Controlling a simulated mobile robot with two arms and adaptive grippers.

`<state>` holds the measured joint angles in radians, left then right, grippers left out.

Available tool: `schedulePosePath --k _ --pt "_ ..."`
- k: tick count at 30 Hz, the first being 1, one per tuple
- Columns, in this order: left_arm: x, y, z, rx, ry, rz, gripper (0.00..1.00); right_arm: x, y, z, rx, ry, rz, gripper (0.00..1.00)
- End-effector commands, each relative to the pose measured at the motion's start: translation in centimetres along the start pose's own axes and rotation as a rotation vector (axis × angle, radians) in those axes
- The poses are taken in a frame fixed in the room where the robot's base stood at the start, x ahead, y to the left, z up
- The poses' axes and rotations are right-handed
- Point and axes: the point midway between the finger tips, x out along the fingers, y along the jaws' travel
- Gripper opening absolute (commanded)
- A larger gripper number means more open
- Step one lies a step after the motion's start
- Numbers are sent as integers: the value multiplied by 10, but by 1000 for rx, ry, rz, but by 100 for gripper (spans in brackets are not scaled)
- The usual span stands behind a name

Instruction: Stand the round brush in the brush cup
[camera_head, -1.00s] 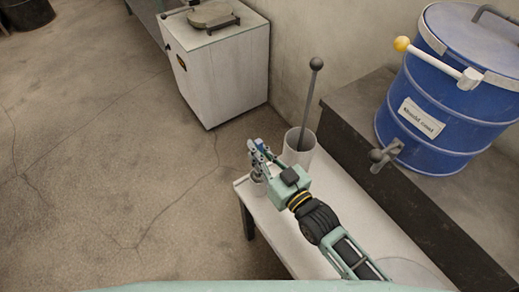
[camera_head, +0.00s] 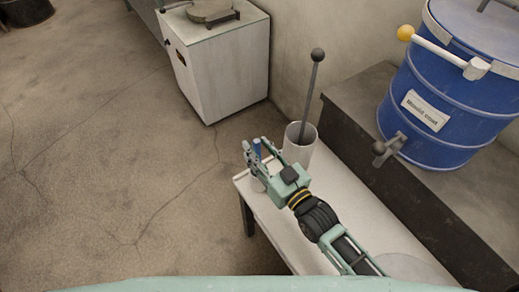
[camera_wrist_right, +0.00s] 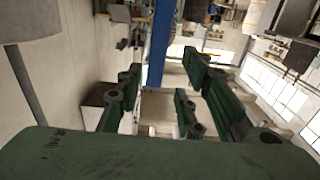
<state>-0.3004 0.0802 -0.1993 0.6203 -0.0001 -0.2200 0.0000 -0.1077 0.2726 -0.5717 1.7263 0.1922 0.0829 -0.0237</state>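My right gripper (camera_head: 257,149) is above the left corner of the white table. Its fingers are apart, with a blue upright bar (camera_head: 257,152) between them, probably the round brush's handle. In the right wrist view the blue bar (camera_wrist_right: 160,45) stands between the spread fingers (camera_wrist_right: 155,95), with gaps visible on both sides. Below the gripper a pale round thing (camera_head: 258,184) stands on the table; it is mostly hidden, and I cannot tell whether it is the brush cup. A taller white cylinder (camera_head: 298,156) stands just right of the gripper. My left gripper is out of view.
A grey rod with a ball top (camera_head: 315,75) leans in the taller cylinder. The white table (camera_head: 335,190) runs towards the lower right beside a dark ledge (camera_head: 365,140). A blue drum (camera_head: 440,100) stands on the ledge. A white cabinet (camera_head: 225,70) is behind; open floor lies left.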

Motion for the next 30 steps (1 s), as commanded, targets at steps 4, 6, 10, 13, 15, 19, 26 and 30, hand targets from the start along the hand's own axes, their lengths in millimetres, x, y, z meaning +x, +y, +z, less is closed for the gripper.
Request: schedulePosePath --k 4,6,10,13,15,19,26,30 --pt "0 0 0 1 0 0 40 0 0 0 0 -1 0 35" --pt "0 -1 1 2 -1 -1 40 -2 0 1 0 -2 0 35" --pt "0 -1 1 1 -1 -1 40 -14 0 2 0 -3 0 35" --pt "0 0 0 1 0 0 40 -32 0 2 0 -4 -1 35" --pt "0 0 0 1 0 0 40 -48 0 2 -1 -5 0 35" --pt "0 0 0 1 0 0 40 -77 0 2 0 -5 -1 35" --pt "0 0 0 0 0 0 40 -111 0 1 0 -2 0 35" --pt "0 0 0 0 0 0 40 -119 0 0 -1 -1 0 35"
